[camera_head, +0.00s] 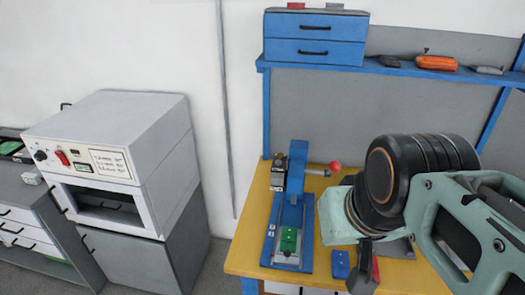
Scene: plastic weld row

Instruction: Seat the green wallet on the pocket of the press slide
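A small blue press (297,185) with a red-knobbed lever stands on the yellow bench. A green rectangular piece (288,239), which looks like the green wallet, lies near the front of the press's blue base. The slide under it (287,259) shows as a light strip at its front; I cannot tell whether the piece sits flat in the pocket. My gripper (361,280) is to the right of the press, pointing down over the bench and apart from the green piece. Its dark fingers are small and partly hidden by my arm, so their opening and any held object are unclear.
A blue block (340,264) lies between press and gripper, with a red item (375,269) close to the fingers. A white oven-like machine (115,160) stands left. Blue drawers (314,48) and an orange tool (436,63) sit on the shelf above.

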